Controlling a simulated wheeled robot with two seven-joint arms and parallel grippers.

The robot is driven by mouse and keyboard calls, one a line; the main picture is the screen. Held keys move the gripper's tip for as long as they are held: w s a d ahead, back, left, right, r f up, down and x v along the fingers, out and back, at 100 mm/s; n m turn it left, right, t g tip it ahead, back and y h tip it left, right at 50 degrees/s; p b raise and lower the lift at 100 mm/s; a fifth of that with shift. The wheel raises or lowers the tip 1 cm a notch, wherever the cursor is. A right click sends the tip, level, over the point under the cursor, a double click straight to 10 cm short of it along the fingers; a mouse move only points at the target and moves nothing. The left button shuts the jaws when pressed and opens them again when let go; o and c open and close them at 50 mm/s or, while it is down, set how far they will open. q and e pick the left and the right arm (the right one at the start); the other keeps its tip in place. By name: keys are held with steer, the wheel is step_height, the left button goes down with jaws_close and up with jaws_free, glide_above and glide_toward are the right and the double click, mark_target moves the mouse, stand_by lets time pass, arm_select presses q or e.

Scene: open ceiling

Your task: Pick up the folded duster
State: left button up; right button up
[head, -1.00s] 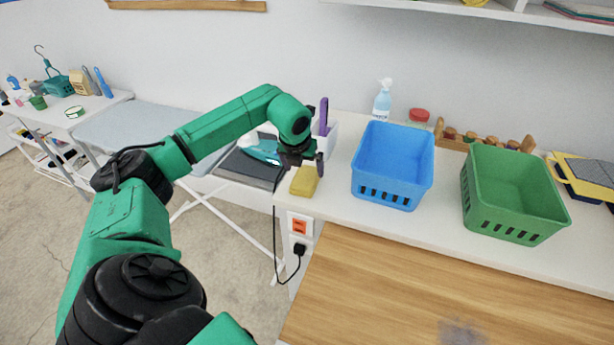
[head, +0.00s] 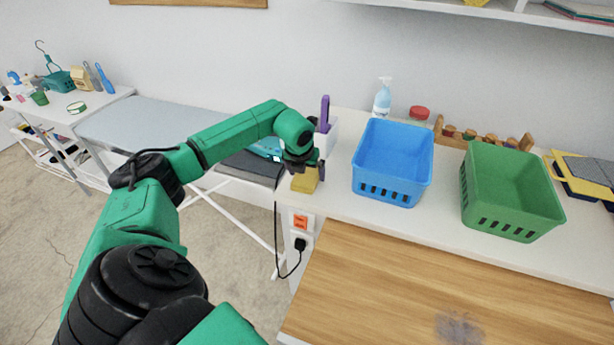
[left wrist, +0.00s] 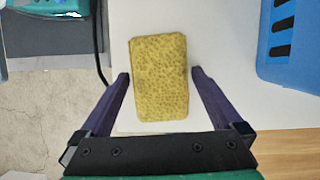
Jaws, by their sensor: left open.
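The folded duster (head: 305,181) is a yellow rectangular block with a pitted, sponge-like surface. It lies on the white counter near its left end, and shows whole in the left wrist view (left wrist: 159,78). My left gripper (head: 306,171) is over it, partly covering it in the head view. In the left wrist view my left gripper (left wrist: 160,76) is open, with one dark purple finger on each side of the duster and a gap beside it. How far the fingertips are above the counter is hard to tell. My right gripper is not in view.
A blue basket (head: 392,190) stands right of the duster, with a green basket (head: 512,222) beyond it. A white holder (head: 329,139) with a purple handle is just behind. An iron (head: 266,149) and ironing board (head: 150,130) are to the left.

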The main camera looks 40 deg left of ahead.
arm_select(q)
steer(key=c, duration=1.1)
steer(key=shift+r, duration=0.1)
steer(key=shift+r+p, duration=0.3)
steer(key=shift+p, duration=0.15)
steer(key=shift+r+b, duration=0.3)
step_height(320, 180, up, 8)
steer(key=shift+b, duration=0.9)
step_height(320, 180, up, 11)
glide_above(307, 174)
steer(key=shift+a, duration=0.1)
